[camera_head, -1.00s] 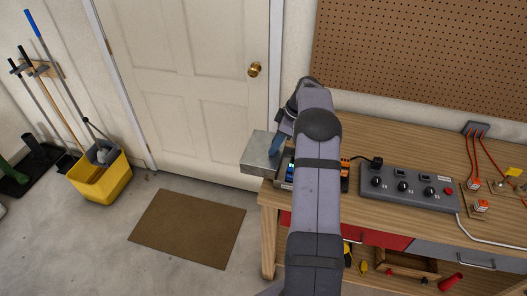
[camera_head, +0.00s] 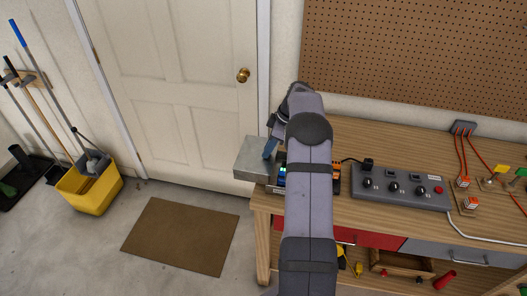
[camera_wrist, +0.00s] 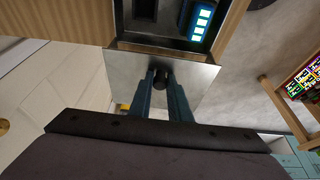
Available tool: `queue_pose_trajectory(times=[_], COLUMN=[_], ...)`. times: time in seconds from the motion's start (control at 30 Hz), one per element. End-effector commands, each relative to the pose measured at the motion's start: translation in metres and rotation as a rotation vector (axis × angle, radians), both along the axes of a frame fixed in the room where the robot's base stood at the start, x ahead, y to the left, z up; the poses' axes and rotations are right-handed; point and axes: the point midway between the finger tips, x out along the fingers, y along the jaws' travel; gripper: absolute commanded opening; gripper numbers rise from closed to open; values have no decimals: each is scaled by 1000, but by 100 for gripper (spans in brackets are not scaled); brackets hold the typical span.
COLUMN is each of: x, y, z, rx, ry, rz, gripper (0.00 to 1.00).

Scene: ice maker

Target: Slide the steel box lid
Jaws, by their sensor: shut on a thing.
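The steel lid (camera_head: 253,155) is a flat, square grey plate at the left end of the workbench, reaching past the bench's left edge. In the wrist view the lid (camera_wrist: 130,70) fills the centre and has a small dark knob (camera_wrist: 160,77). My gripper (camera_wrist: 162,80) has its blue fingers shut on either side of this knob. In the head view my gripper (camera_head: 271,148) is over the lid, partly hidden by my arm. The box (camera_wrist: 168,22) beside the lid shows a dark opening and a lit blue-white display; my arm hides much of it in the head view.
A grey control box (camera_head: 400,187) with knobs and a red button stands on the workbench (camera_head: 380,145) to the right. A door (camera_head: 175,90) is behind on the left. The floor has a brown mat (camera_head: 180,235) and a yellow bucket (camera_head: 90,190).

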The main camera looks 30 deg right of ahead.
Motion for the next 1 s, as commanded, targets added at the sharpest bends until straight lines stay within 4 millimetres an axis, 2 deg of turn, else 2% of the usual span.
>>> queue_pose_trajectory(times=[0.03, 1.0], x=[-5, -37], y=[-1, -31], z=[-6, -8], rx=[5, 7], ry=[12, 17], rz=[0, 2], gripper=[0, 0])
